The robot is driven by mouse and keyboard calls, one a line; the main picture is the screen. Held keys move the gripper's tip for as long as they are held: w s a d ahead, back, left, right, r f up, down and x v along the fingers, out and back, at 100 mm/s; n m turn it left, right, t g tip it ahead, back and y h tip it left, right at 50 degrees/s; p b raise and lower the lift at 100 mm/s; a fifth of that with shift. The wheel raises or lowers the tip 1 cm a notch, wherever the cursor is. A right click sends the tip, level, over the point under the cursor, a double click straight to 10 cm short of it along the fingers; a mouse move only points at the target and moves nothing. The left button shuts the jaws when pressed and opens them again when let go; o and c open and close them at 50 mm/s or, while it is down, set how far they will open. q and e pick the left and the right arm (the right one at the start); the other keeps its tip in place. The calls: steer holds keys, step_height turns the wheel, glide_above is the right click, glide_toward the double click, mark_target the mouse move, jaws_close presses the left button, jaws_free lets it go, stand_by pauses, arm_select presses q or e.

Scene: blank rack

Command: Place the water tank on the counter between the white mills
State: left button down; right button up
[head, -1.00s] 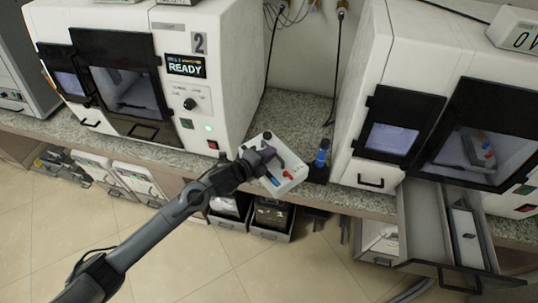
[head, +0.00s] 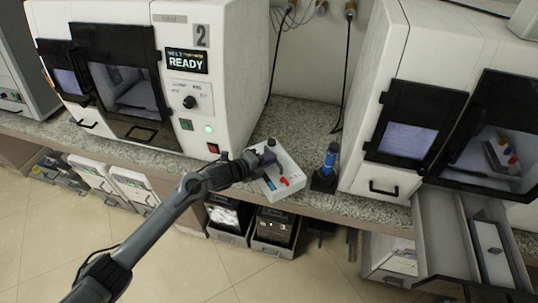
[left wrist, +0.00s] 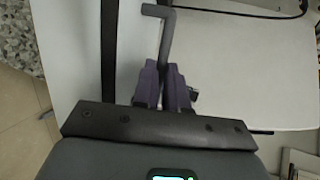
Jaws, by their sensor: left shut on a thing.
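The water tank (head: 287,185) is a white box with red and blue parts and a black cap. It is at the counter's front edge, between the two white mills; I cannot tell whether it rests on the counter. My left gripper (head: 266,158) is shut on its dark bent handle, which also shows in the left wrist view (left wrist: 166,45). The left mill (head: 232,75) is marked 2 and reads READY. The right mill (head: 372,105) stands across the gap. The counter (head: 300,118) is speckled granite. My right gripper is not in view.
A blue tool in a black stand (head: 328,172) is close to the tank's right. An open drawer (head: 446,235) juts out below the right mill. Cables (head: 345,70) hang at the back wall. The counter behind the tank is clear.

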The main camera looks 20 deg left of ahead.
mark_target(268, 169)
arm_select(q)
steer(key=shift+f+b, duration=0.4)
steer(key=shift+f, duration=1.85)
steer(key=shift+f, duration=0.15)
steer(key=c, duration=1.5)
jaws_free()
steer(key=shift+f, duration=0.3)
steer(key=shift+o, duration=1.7)
steer(key=shift+r, duration=0.1)
